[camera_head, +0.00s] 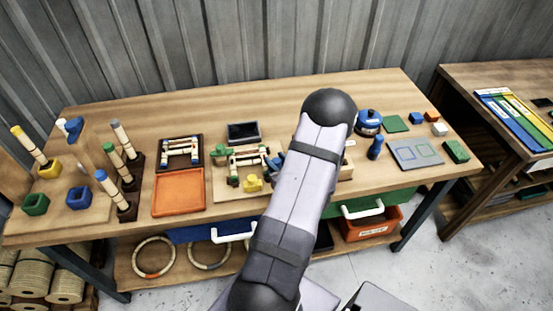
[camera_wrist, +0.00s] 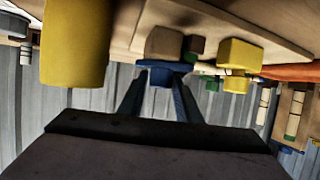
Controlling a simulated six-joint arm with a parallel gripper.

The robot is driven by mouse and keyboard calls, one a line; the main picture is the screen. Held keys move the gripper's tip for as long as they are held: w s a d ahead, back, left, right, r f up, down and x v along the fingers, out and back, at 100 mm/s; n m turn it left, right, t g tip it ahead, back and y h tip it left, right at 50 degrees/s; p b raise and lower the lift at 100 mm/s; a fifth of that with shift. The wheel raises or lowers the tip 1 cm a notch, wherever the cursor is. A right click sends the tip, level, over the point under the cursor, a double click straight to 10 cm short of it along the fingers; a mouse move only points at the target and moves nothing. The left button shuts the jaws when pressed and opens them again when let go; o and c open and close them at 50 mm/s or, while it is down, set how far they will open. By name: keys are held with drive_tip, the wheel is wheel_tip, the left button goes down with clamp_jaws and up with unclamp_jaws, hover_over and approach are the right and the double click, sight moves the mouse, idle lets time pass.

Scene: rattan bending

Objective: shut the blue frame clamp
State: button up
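The blue frame clamp (camera_head: 274,164) shows as a small blue part at the right end of the wooden frame (camera_head: 246,160), partly hidden by my arm. In the wrist view a blue piece (camera_wrist: 165,66), which looks like the clamp, lies at the tips of my gripper (camera_wrist: 162,78). The two fingers stand apart, and the blue piece reaches wider than the gap between them. I cannot tell whether they touch it. In the head view my arm hides the gripper. Whether the clamp is open or shut is not clear.
A yellow block (camera_head: 253,183) and a green block (camera_head: 233,181) sit beside the frame. A large yellow cylinder (camera_wrist: 75,42) is close in the wrist view. An orange tray (camera_head: 179,193) lies left.

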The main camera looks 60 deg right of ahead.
clamp_jaws()
drive_tip(key=c, duration=0.8)
unclamp_jaws()
drive_tip(key=c, duration=0.8)
unclamp_jaws()
drive_tip(key=shift+f+m+b, duration=0.1)
drive_tip(key=shift+m+b, duration=0.25)
drive_tip(key=shift+m, duration=0.05)
drive_tip(key=c, duration=0.8)
unclamp_jaws()
drive_tip(key=m+g+h+b, duration=0.1)
drive_tip(key=h, duration=0.1)
drive_tip(key=m+g+h+b, duration=0.1)
drive_tip(key=m+g+b, duration=0.1)
drive_tip(key=shift+w+a+m+h, duration=0.1)
drive_tip(key=shift+w+m+h, duration=0.1)
drive_tip(key=shift+m+h, duration=0.15)
drive_tip(key=c, duration=0.8)
unclamp_jaws()
drive_tip(key=shift+s+m+g+h+b, duration=0.1)
drive_tip(key=shift+m+g+h+b, duration=0.65)
drive_tip(key=shift+m+g, duration=0.7)
drive_tip(key=c, duration=0.8)
unclamp_jaws()
drive_tip(key=shift+g, duration=0.35)
unclamp_jaws()
